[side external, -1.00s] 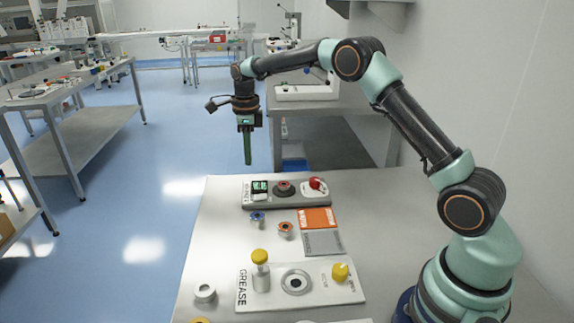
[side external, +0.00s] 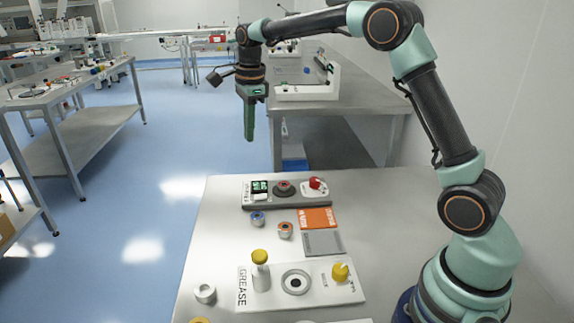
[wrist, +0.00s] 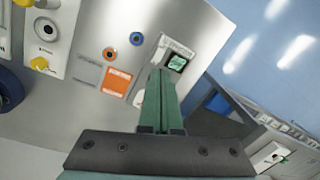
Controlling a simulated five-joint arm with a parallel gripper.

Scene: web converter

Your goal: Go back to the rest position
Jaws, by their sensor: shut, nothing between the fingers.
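My gripper (side external: 249,136) hangs from the raised arm with its green fingers pointing down. It is shut and empty, in the air above the far edge of the work table (side external: 222,225). In the side view it stands above the grey device with a small green screen (side external: 260,187). In the wrist view the closed green fingers (wrist: 160,75) point toward that device, whose lit screen (wrist: 177,63) shows beside them. The fingers hide part of the device there.
On the table are a blue-ringed part (side external: 257,219), an orange-ringed part (side external: 285,230), orange (side external: 318,218) and grey (side external: 322,243) squares, and a white GREASE panel (side external: 325,291). A second bench (side external: 350,97) stands behind. Air around my gripper is clear.

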